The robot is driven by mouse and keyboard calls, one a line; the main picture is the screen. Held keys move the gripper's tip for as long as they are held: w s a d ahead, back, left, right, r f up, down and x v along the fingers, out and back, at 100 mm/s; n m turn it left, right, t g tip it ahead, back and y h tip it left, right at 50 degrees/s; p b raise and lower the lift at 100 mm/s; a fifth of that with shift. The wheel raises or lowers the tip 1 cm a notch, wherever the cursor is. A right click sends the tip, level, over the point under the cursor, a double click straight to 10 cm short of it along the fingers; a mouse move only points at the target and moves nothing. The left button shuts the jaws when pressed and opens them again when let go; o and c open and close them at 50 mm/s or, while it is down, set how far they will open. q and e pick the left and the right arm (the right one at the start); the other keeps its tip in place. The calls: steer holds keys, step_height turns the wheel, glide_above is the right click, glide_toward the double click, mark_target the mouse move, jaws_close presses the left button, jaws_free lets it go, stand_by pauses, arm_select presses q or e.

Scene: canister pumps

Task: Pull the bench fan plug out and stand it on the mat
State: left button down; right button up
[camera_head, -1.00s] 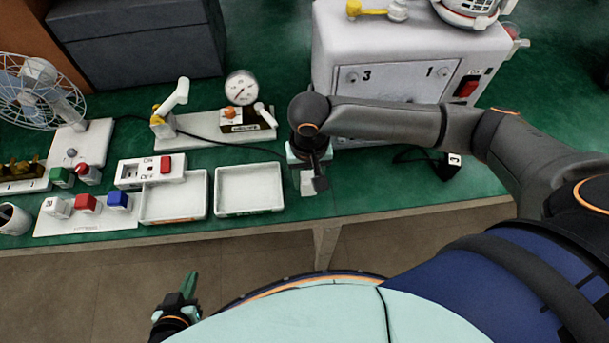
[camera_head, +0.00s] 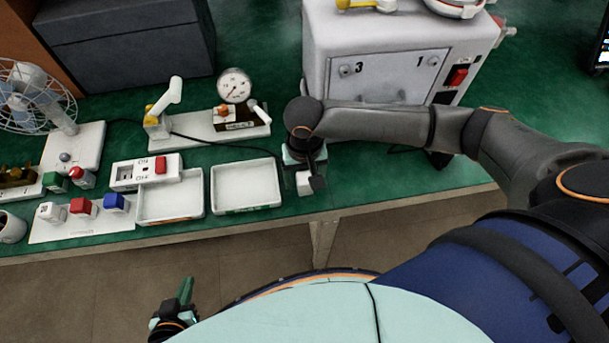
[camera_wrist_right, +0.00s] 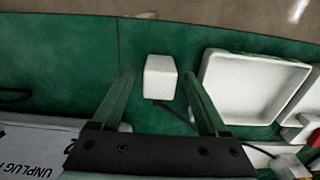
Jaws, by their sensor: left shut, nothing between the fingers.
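A bench fan (camera_head: 35,92) stands at the far left of the head view. A white block-like plug (camera_wrist_right: 160,77) stands on the green bench with a dark cord running from it; it also shows in the head view (camera_head: 304,184). I cannot tell for certain that it is the fan's plug. My right gripper (camera_wrist_right: 163,95) is open above it, a finger on each side, with gaps visible. My left gripper (camera_head: 186,290) is shut and empty, low in front of the bench. A flat white plate (camera_head: 75,232), possibly the mat, carries white, red and blue blocks.
Two white trays (camera_head: 247,210) lie left of my right gripper, beside a switched socket strip (camera_head: 147,171). A board with a gauge (camera_head: 234,86) and lever stands behind them. A white cabinet (camera_head: 385,60) stands behind my right forearm. The bench's front edge is close.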

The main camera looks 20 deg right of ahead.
step_height(320, 180, up, 12)
steer(key=p, duration=0.1)
steer(key=shift+r, duration=0.25)
stand_by(0.4)
